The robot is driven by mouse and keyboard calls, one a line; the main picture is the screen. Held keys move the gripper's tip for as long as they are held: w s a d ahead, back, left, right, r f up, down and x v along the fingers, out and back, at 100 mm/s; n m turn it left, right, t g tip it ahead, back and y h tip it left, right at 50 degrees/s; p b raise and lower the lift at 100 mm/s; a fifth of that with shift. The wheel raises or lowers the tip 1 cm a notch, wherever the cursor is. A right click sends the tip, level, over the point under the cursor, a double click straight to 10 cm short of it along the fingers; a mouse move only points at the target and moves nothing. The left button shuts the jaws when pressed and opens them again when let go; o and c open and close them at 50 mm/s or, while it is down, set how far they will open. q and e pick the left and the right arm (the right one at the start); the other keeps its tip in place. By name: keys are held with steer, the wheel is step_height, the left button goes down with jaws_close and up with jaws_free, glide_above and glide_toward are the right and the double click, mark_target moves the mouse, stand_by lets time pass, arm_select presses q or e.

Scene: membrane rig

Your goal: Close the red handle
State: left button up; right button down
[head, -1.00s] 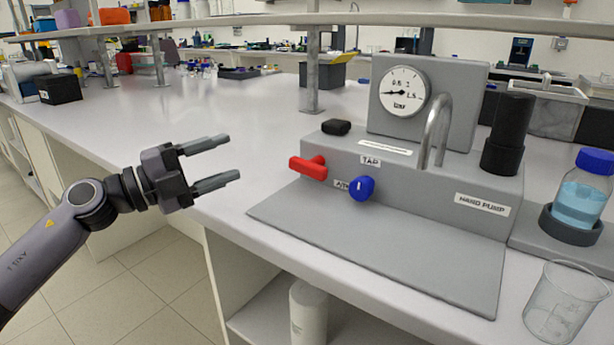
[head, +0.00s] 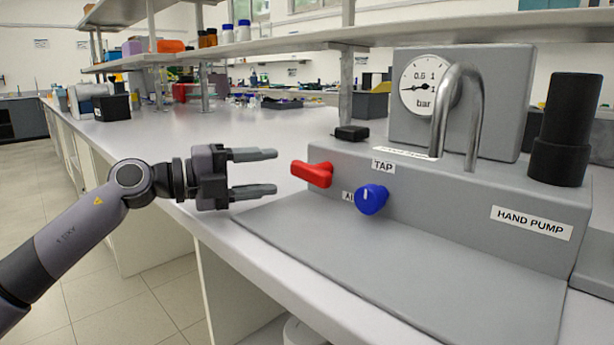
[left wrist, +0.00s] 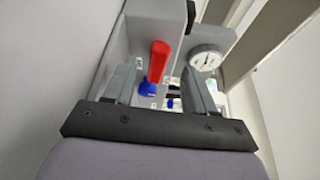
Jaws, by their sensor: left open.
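The red handle (head: 312,173) sticks out from the front left of the grey rig (head: 430,205), beside the TAP label. In the head view it lies roughly level, its free end toward the left. My left gripper (head: 275,172) is open and empty, its fingertips a short gap to the left of the handle. In the left wrist view the red handle (left wrist: 158,61) shows between the two fingers of the left gripper (left wrist: 163,75), beyond them or near their tips; I cannot tell the exact depth. My right gripper is not in view.
A blue knob (head: 371,199) sits just right of and below the handle. A gauge (head: 425,85), a bent metal pipe (head: 474,100) and a black cylinder (head: 566,130) stand on the rig. A small black block (head: 351,132) is behind the handle.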

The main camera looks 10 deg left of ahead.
mark_target(292, 169)
arm_select(q)
steer(key=shift+b+x, duration=0.35)
steer(key=shift+x, duration=3.15)
steer(key=shift+c, duration=0.3)
steer(key=shift+r, duration=0.1)
steer(key=c, duration=0.9)
